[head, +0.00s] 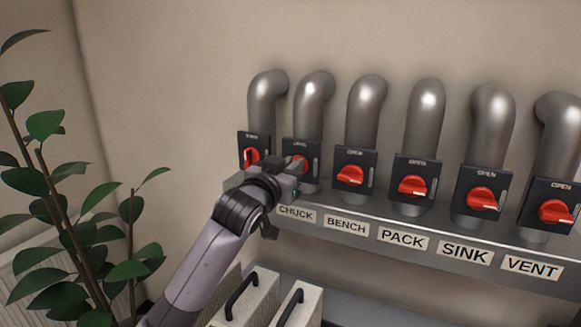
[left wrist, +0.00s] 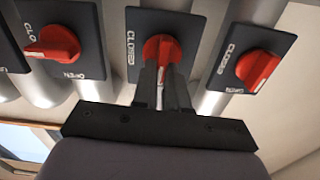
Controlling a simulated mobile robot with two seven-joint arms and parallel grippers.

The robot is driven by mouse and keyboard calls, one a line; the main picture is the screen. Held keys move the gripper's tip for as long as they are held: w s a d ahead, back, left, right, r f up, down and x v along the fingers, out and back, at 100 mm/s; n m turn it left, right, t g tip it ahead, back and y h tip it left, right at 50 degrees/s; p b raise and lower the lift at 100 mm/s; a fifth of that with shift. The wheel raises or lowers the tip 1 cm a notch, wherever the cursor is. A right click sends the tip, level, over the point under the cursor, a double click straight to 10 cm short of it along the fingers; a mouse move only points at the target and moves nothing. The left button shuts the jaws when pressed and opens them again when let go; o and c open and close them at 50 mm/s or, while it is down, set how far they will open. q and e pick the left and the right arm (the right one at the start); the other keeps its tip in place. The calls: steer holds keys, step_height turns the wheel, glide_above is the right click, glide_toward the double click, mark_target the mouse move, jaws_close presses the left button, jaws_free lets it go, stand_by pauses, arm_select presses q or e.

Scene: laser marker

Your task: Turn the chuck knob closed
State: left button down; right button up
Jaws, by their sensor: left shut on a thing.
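The chuck knob (head: 298,164) is a red rotary knob on a dark square plate, second from the left in the row, above the CHUCK label (head: 297,214). My left gripper (head: 292,178) is at this knob, partly covering it and its plate in the head view. In the left wrist view, my left gripper's fingers (left wrist: 163,88) are close together on the middle red knob (left wrist: 161,50), shut on it. The word CLOSED shows on the plate beside it. The fingers hide the knob's lower part, so its exact angle is hard to tell. My right gripper is in neither view.
The leftmost knob (head: 252,157) has an upright handle. The bench knob (head: 350,176) and those for pack (head: 412,186), sink (head: 483,199) and vent (head: 557,211) lie roughly level beside OPEN marks. Grey pipes rise behind. A leafy plant (head: 100,250) stands left; handled boxes (head: 262,295) sit below.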

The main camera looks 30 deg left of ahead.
arm_select(q)
steer(key=shift+d+f+m, duration=0.2)
steer(key=shift+m, duration=2.65)
steer(key=shift+d+f+m, duration=0.15)
steer(key=shift+f+m, duration=0.05)
steer(key=shift+m, duration=2.7)
steer(key=shift+d+f+m, duration=0.2)
steer(key=shift+m, duration=2.65)
steer(key=c, duration=1.2)
jaws_free()
steer(key=shift+o, duration=0.2)
steer(key=s+b, duration=0.1)
steer(key=s, duration=0.6)
steer(key=shift+d, duration=0.25)
